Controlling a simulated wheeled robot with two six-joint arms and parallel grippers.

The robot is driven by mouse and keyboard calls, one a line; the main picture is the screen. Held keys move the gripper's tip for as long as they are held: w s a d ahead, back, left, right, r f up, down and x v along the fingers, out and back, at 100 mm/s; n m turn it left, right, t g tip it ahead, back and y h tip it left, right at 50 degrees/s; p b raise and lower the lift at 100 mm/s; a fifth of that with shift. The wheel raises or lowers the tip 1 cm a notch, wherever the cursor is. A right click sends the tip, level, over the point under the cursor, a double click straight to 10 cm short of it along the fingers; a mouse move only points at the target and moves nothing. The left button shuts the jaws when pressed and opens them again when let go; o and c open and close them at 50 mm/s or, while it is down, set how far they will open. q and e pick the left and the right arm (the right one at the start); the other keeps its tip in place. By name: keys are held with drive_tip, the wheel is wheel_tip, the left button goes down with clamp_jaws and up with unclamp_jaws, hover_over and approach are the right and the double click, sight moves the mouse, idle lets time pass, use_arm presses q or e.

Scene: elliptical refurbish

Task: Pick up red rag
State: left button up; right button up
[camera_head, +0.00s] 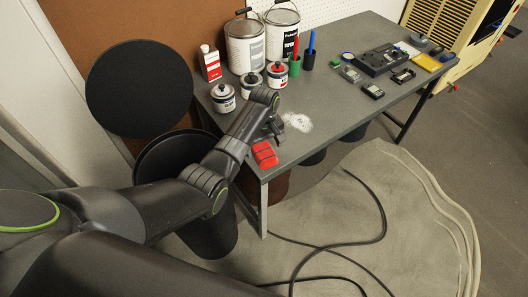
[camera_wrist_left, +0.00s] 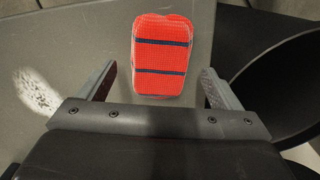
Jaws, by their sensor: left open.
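The red rag (camera_head: 265,155) lies folded near the front left corner of the grey table (camera_head: 345,112). In the left wrist view the rag (camera_wrist_left: 163,55) is a red folded block with two dark stripes. My left gripper (camera_head: 275,134) is above the table beside the rag. In the left wrist view the gripper (camera_wrist_left: 158,85) is open, with its fingers apart on either side of the rag's near end and nothing held. I cannot tell whether a finger touches the rag. My right gripper is not in view.
A black bin (camera_head: 200,235) stands at the table's left end. White cans (camera_head: 224,98), a red-white carton (camera_head: 209,63) and large paint buckets (camera_head: 245,45) stand behind the arm. A white powdery patch (camera_head: 298,122) lies right of the gripper. Cables (camera_head: 330,246) lie on the floor.

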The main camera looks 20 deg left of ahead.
sight(264, 150)
use_arm(q)
drive_tip(key=shift+f, duration=0.6)
drive_tip(key=c, duration=1.1)
drive_tip(key=shift+o, duration=0.2)
wheel_tip(264, 150, up, 10)
